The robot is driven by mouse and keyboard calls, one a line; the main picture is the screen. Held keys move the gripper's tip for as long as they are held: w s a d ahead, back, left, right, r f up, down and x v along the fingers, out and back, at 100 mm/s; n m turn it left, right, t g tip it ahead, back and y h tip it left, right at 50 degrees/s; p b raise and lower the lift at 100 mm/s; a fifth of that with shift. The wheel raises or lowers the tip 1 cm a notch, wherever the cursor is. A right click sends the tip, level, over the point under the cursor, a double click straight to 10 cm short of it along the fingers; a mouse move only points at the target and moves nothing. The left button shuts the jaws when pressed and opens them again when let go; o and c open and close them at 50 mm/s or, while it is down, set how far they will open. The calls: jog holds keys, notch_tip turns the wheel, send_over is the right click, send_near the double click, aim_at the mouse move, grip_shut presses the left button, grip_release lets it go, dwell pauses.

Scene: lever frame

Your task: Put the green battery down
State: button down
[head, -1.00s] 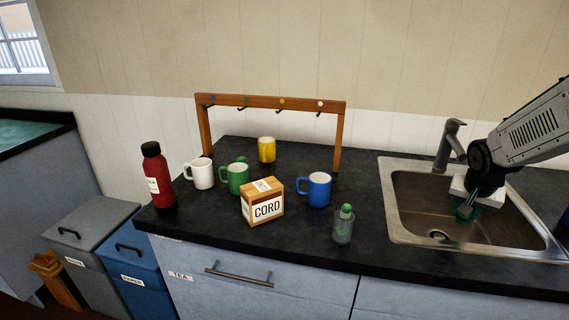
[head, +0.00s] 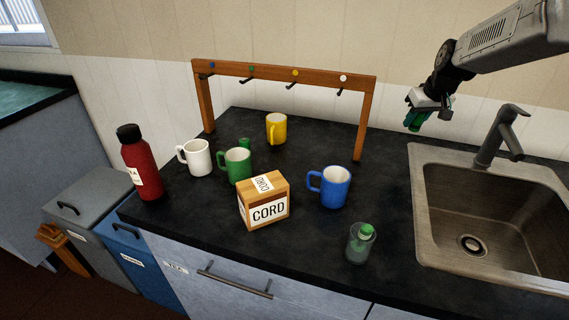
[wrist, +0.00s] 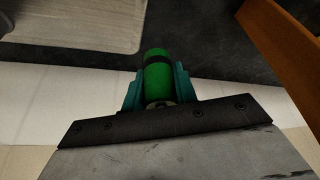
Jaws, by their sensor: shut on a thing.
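My gripper (head: 416,117) is raised above the back of the counter, left of the tap. It is shut on the green battery (wrist: 158,72), a green cylinder with a dark band. In the wrist view the battery sits between the two teal fingers (wrist: 158,84) and sticks out past their tips. In the head view the battery is small and hard to tell from the fingers. Nothing touches it from below.
A wooden hook frame (head: 285,76) stands left of my gripper. Below are a blue mug (head: 335,187), a cord box (head: 264,203), a glass with a green thing (head: 361,244), and green (head: 238,165), white (head: 198,158) and yellow (head: 276,129) mugs. The sink (head: 485,215) is right.

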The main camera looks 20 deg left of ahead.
jog(key=w+a+r+n+g+y, duration=0.2)
jog(key=w+a+r+n, duration=0.15)
jog(key=a+n, duration=0.4)
notch_tip(320, 180, up, 5)
jog(key=n+g, duration=0.3)
jog(key=n, duration=0.3)
send_over(343, 140)
jog(key=d, duration=0.2)
jog(key=shift+y, duration=0.3)
jog(key=f, duration=1.7)
jog(key=shift+a+f, duration=0.25)
jog(key=shift+f, duration=0.1)
jog(key=c, duration=1.1)
grip_release()
jog(key=shift+f, duration=0.1)
jog(key=v, duration=1.2)
jog(key=shift+s, duration=0.2)
